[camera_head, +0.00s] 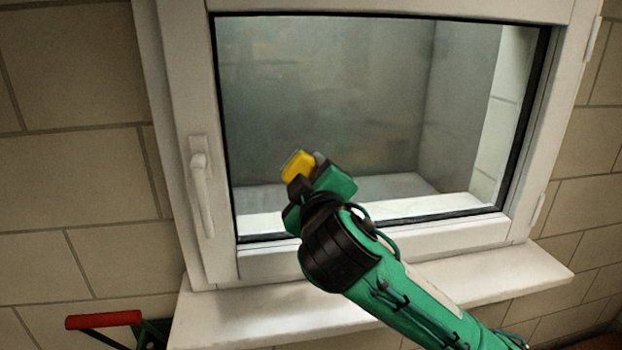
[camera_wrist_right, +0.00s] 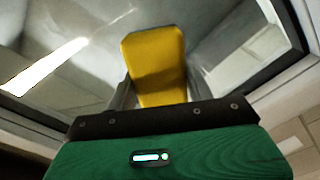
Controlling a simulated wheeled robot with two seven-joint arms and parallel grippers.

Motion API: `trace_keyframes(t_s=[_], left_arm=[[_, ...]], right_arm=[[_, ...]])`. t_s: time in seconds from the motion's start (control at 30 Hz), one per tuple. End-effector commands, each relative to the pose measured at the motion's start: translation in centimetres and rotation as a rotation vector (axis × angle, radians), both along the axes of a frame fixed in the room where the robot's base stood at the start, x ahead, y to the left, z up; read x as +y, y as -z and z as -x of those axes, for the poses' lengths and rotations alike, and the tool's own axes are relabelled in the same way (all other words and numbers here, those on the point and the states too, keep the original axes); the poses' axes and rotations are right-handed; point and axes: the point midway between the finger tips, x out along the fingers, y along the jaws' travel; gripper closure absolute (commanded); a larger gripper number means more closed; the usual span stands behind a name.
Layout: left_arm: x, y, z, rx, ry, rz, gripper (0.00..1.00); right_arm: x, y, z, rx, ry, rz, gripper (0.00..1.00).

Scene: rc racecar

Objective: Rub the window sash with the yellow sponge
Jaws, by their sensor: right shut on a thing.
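The window sash (camera_head: 184,130) is a white frame with dark seals around a glass pane (camera_head: 330,90). It is shut, and a white handle (camera_head: 201,190) is on its left side. My right gripper (camera_head: 303,176) is in front of the lower left part of the pane. It is shut on the yellow sponge (camera_head: 298,165). The sponge also shows in the right wrist view (camera_wrist_right: 155,62), between the fingers with the glass behind it. I cannot tell whether the sponge touches the glass. My left gripper is not in view.
A white sill (camera_head: 280,315) juts out below the window, under my right arm. Beige tiled wall (camera_head: 70,180) lies on both sides. A red-handled green thing (camera_head: 104,319) stands at the lower left. The space before the upper pane is free.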

Motion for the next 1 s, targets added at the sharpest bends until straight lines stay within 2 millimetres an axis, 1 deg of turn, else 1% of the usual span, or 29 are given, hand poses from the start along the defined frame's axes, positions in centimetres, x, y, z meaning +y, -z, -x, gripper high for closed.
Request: trace_keyframes(t_s=[0.03, 0.13, 0.27, 0.37, 0.6, 0.87, 1.0], left_arm=[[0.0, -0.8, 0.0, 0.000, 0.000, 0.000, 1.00], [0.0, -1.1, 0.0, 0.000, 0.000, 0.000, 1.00], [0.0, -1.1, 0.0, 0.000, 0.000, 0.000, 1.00], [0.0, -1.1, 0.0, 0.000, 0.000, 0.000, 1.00], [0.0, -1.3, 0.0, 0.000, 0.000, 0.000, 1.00], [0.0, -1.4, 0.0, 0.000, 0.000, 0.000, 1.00], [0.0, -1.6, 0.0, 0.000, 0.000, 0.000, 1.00]], right_arm=[[0.0, -0.9, 0.0, -0.001, 0.001, -0.001, 0.66], [-0.1, -1.4, 0.0, 0.000, 0.001, -0.002, 0.66], [-0.2, -1.4, 0.0, 0.000, 0.001, -0.001, 0.66], [-0.7, -1.3, -0.1, 0.001, 0.002, -0.001, 0.66], [-2.7, -1.3, -0.7, 0.001, 0.002, -0.001, 0.66], [-3.6, -1.3, -0.9, 0.000, 0.004, 0.000, 0.66], [-4.7, -1.3, -1.0, 0.000, 0.004, 0.000, 0.66]])
